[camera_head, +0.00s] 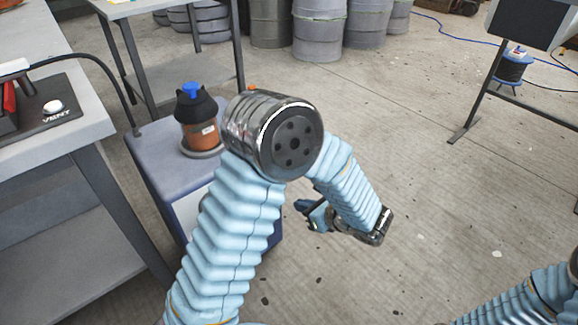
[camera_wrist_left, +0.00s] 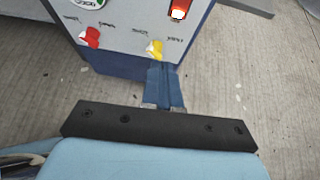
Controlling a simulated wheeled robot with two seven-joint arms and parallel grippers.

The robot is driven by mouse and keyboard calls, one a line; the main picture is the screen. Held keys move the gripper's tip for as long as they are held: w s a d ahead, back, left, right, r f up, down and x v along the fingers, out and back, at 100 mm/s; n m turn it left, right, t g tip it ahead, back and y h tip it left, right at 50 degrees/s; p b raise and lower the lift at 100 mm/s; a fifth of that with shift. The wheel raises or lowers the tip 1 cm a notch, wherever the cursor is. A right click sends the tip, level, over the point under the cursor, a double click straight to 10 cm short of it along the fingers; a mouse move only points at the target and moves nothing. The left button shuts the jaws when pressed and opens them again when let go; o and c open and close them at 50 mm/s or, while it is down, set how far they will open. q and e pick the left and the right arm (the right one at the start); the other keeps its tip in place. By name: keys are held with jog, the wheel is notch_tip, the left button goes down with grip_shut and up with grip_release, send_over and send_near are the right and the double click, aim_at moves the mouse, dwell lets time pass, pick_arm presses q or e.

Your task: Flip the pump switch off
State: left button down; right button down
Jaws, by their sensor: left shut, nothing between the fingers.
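The pump unit (camera_head: 165,160) is a blue-grey box at left centre in the head view. Its front panel (camera_wrist_left: 130,30) shows in the left wrist view. A glowing red rocker switch (camera_wrist_left: 179,9) in a dark frame sits at the panel's upper right, close to the picture's top edge. My left gripper (camera_head: 308,212) is in front of the unit, partly behind my own arm. In the left wrist view the gripper (camera_wrist_left: 163,70) is shut and empty, its tips just below the yellow knob in the picture. I cannot tell whether they touch the panel. My right gripper is out of view.
A red knob (camera_wrist_left: 90,37), a yellow knob (camera_wrist_left: 154,49) and part of a gauge (camera_wrist_left: 88,3) share the panel. A jar with a black lid (camera_head: 196,120) stands on the unit. A grey workbench (camera_head: 75,140) is at left.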

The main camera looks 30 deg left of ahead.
pick_arm(q)
jog(key=w+r, duration=0.2)
jog(key=r, duration=0.1)
jog(key=shift+d+t+y, duration=0.15)
jog(key=shift+t+y, duration=0.25)
jog(key=shift+f, duration=0.1)
jog(key=r+x, duration=0.2)
jog(key=x, duration=1.1)
jog(key=shift+w+a+p, duration=0.35)
jog(key=shift+a+p, duration=0.05)
jog(key=shift+a, duration=0.15)
jog(key=shift+a, duration=0.1)
